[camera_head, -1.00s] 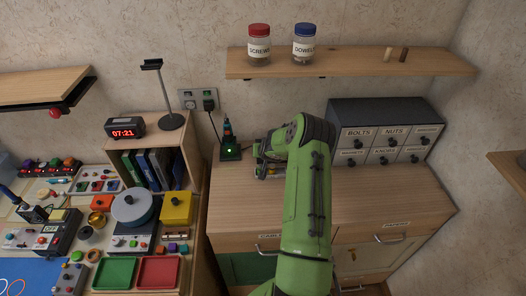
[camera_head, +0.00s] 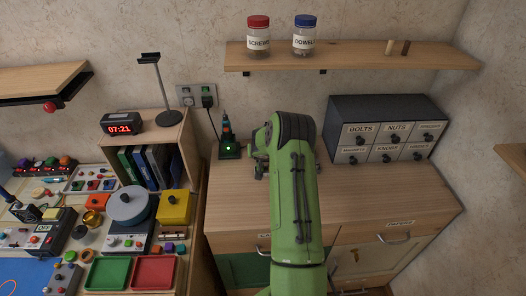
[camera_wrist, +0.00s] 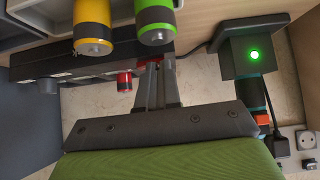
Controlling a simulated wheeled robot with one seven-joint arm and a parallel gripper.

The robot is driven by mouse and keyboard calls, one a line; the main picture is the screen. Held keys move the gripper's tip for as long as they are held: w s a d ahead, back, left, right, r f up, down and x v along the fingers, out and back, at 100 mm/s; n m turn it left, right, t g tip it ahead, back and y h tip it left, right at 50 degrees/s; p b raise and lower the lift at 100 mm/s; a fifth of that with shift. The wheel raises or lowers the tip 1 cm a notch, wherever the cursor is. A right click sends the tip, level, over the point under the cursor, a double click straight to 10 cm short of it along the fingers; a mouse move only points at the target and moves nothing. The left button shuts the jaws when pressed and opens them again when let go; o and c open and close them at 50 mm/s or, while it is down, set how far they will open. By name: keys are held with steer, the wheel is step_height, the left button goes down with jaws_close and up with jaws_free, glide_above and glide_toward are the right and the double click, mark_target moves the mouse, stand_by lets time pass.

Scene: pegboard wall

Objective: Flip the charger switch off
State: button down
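In the wrist view a long black charger-like box (camera_wrist: 60,68) stretches across the upper left, with a yellow battery (camera_wrist: 92,28) and a green battery (camera_wrist: 155,22) in front of it. A small red part (camera_wrist: 150,59), possibly the switch, shows at my fingertips. My gripper (camera_wrist: 160,64) has its fingers close together, with nothing clearly between them. I cannot tell whether they touch the red part or which way the switch is set. In the head view my arm hides the box and the gripper's tips.
A black block with a lit green light (camera_head: 229,150) stands left of my arm; it also shows in the wrist view (camera_wrist: 248,58). A wall outlet (camera_head: 196,97) holds a plug and cable. A labelled drawer cabinet (camera_head: 388,112) stands right. The worktop's right front is clear.

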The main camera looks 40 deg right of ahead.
steer(key=shift+s+a+f, duration=0.1)
steer(key=shift+a+f, duration=0.15)
steer(key=shift+f, duration=0.1)
steer(key=shift+s+d+b, duration=0.35)
steer(key=shift+s+d, duration=0.15)
steer(key=shift+d, duration=0.05)
steer(key=s+a+r, duration=0.2)
steer(key=r, duration=0.3)
steer(key=s+a+r, duration=0.2)
steer(key=a+r, duration=0.1)
steer(key=r, duration=0.3)
steer(key=shift+s+r+p, duration=0.3)
steer(key=shift+p, duration=0.15)
